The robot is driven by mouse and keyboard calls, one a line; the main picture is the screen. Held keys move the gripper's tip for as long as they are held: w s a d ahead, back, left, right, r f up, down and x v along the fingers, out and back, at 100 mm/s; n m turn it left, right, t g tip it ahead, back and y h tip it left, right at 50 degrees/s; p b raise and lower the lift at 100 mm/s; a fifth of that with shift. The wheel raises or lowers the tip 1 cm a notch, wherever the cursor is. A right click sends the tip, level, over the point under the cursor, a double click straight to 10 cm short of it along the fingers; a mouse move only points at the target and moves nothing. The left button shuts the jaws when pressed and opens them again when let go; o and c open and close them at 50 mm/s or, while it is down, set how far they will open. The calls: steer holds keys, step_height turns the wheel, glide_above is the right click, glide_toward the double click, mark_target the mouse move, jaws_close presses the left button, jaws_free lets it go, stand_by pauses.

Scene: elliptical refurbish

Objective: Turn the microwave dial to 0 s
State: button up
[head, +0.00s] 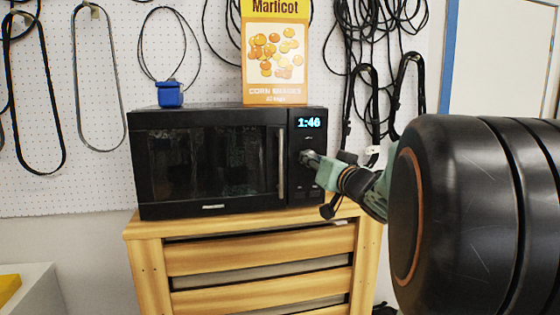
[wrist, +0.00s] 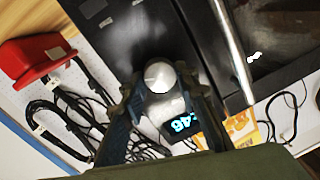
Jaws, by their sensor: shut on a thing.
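The black microwave (head: 205,160) stands on a wooden cabinet in the head view, with its door closed. Its lit display (head: 309,123) reads 1:46, and the display also shows in the wrist view (wrist: 181,124). The round, pale dial (wrist: 160,77) is between my fingers in the wrist view. My gripper (head: 312,160) reaches the control panel from the right, below the display. In the wrist view my gripper (wrist: 162,88) is shut on the dial, with one finger on each side.
A Marlicot snack box (head: 275,55) and a small blue container (head: 169,94) stand on the microwave. The vertical door handle (head: 282,163) is just left of the panel. Black cables (head: 365,60) hang on the pegboard behind. The wooden cabinet (head: 260,257) is below.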

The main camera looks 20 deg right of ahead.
steer(key=n+b, duration=0.2)
steer(key=n, duration=0.5)
steer(key=n+h+b, duration=0.1)
steer(key=n+b, duration=0.2)
steer(key=n, duration=0.4)
steer(key=n+g+h+b, duration=0.1)
steer(key=n+b, duration=0.1)
steer(key=n, duration=0.6)
steer(key=shift+a+r+b, duration=0.1)
steer(key=shift+a+b, duration=0.15)
steer(key=shift+b, duration=0.1)
stand_by(0.4)
steer(key=o, duration=1.1)
steer(key=shift+o, duration=0.2)
